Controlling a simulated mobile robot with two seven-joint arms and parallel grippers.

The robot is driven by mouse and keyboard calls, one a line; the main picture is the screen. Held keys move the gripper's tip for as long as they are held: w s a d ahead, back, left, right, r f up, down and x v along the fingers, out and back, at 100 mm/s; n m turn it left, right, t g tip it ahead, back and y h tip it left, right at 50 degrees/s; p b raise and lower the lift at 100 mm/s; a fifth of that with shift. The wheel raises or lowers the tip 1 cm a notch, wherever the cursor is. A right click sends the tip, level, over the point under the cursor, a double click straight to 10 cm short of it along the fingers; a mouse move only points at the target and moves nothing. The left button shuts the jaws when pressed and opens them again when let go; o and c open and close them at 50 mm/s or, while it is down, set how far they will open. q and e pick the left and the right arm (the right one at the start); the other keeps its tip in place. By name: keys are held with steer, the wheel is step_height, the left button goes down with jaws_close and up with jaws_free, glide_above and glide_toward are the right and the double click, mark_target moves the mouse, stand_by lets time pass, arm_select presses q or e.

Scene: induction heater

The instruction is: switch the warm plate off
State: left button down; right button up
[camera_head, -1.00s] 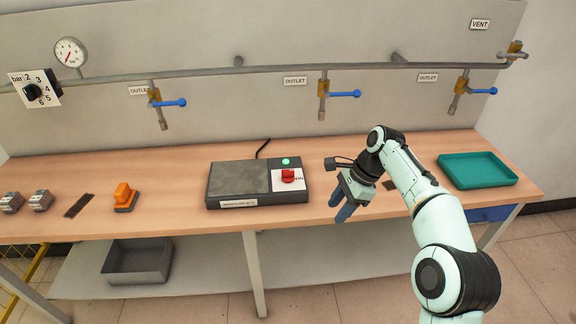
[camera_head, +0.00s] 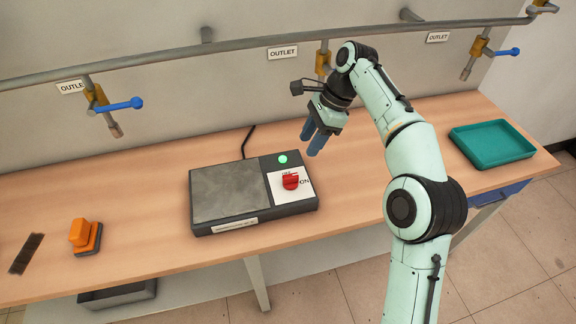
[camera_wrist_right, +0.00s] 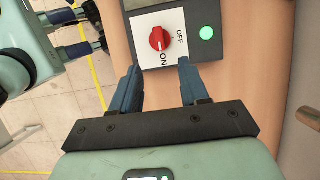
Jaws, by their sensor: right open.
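The warm plate (camera_head: 231,190) is a dark grey box with a flat top, lying on the wooden bench. At its right end a white panel carries a red knob (camera_head: 290,181) with OFF and ON marks, and a lit green lamp (camera_head: 282,159) sits above it. In the right wrist view the knob (camera_wrist_right: 159,38) shows just beyond the fingertips, with its pointer towards ON. My right gripper (camera_head: 313,142) is open and empty, to the right of the lamp and apart from the knob. Its fingers also show in the right wrist view (camera_wrist_right: 158,78). My left gripper is not in the head view.
A teal tray (camera_head: 530,150) stands at the bench's right end. An orange block on a dark base (camera_head: 84,236) is left of the plate. A pipe with blue-handled outlet valves (camera_head: 120,105) runs along the back wall. Bare bench (camera_head: 150,190) lies left of the plate.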

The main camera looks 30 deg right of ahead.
mark_target(291, 175)
steer(key=b+x, duration=0.3)
steer(key=x, duration=0.8)
steer(key=shift+s+a+b, duration=0.1)
steer(key=shift+b, duration=0.25)
steer(key=shift+a+f, duration=0.15)
steer(key=shift+f, duration=0.3)
jaws_close()
